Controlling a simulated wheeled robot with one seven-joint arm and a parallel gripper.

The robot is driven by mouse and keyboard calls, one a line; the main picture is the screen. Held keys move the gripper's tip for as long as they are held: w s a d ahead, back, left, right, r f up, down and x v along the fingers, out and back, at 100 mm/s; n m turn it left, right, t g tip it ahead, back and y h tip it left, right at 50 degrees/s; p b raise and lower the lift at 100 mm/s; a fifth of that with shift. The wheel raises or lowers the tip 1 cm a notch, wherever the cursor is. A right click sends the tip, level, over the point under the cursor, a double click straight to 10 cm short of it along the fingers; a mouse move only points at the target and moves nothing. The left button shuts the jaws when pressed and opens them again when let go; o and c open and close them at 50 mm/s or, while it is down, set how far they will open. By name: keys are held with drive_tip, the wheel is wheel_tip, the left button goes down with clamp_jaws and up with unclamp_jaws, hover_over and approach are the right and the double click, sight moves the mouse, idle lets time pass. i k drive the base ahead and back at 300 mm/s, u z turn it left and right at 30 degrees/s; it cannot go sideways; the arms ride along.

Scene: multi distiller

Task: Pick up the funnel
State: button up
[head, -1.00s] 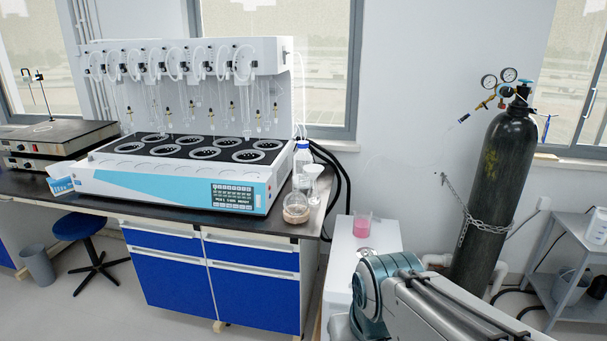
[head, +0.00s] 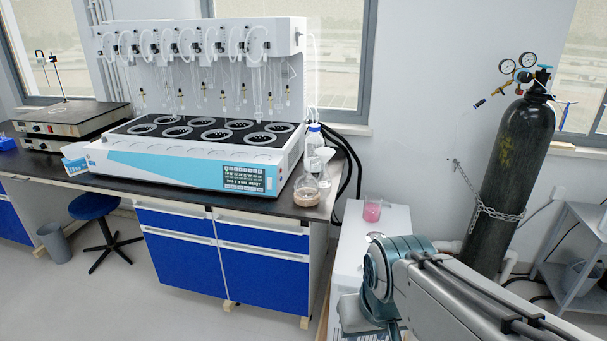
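A white translucent funnel (head: 323,155) stands near the right end of the dark bench, at the right side of the multi distiller (head: 190,178). It is beside a clear bottle with a blue cap (head: 314,138) and behind a round glass flask with brownish contents (head: 307,191). What holds the funnel up is hard to make out at this size. My arm reaches in from the lower right, well apart from the funnel. My gripper is not visible in the head view.
A low white cabinet (head: 392,218) right of the bench carries a beaker of pink liquid (head: 373,209). A chained black gas cylinder (head: 512,160) stands at the right. Dark hoses (head: 352,165) hang behind the bench end. A blue stool (head: 94,206) stands at the left.

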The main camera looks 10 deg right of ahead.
sight(324, 154)
drive_tip(key=u, duration=0.8)
drive_tip(key=k, duration=1.1)
drive_tip(key=u, duration=1.05)
drive_tip(key=i, duration=1.6)
drive_tip(key=z, duration=0.65)
drive_tip(key=i, duration=1.55)
drive_tip(key=z, duration=1.45)
drive_tip(key=i, duration=0.75)
drive_tip(key=z, duration=1.45)
drive_tip(key=i, duration=0.85)
drive_tip(key=z, duration=0.1)
